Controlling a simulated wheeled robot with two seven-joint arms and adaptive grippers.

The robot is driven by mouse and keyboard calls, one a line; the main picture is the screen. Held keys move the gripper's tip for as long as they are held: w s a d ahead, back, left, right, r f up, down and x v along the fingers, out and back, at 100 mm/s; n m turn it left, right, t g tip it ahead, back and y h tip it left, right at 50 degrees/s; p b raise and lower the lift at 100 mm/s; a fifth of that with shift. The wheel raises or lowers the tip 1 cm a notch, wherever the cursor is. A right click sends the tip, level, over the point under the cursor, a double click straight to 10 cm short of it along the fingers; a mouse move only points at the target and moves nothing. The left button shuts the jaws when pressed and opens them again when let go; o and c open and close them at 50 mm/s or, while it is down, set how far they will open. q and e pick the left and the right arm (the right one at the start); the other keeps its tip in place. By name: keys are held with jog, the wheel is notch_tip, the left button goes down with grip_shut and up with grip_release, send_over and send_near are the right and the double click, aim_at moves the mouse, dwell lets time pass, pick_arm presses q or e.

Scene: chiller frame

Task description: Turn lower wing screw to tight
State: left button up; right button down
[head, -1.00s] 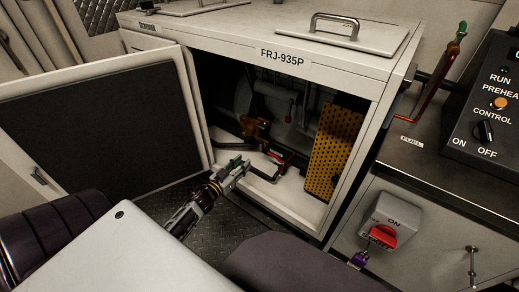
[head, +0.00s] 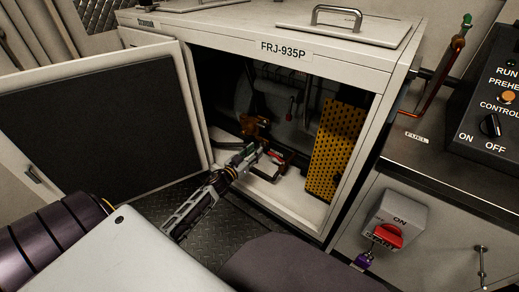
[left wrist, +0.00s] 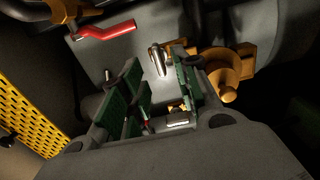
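My left gripper (head: 254,152) reaches through the open cabinet front, low inside, near the orange-brown valve part. In the left wrist view its green-padded fingers (left wrist: 150,76) stand apart with a gap between them. A small silvery looped metal piece (left wrist: 158,60), which looks like a wing screw, stands just beyond the fingertips, between their lines. I cannot tell whether it is the lower one, or whether a finger touches it. In the head view the gripper and shadow hide it. My right gripper is in neither view.
An orange-brown valve body (left wrist: 222,72) sits close beside the right finger. A red lever (left wrist: 106,31) lies at upper left. A yellow perforated panel (head: 336,150) stands right of the opening. The cabinet door (head: 95,125) hangs open at left.

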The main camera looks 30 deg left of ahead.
pick_arm(q)
jog(key=shift+w+d+b, duration=0.15)
jog(key=shift+w+b, duration=0.4)
jog(key=shift+w, duration=1.45)
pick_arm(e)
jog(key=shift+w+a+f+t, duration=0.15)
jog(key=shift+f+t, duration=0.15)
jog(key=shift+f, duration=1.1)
pick_arm(q)
grip_shut()
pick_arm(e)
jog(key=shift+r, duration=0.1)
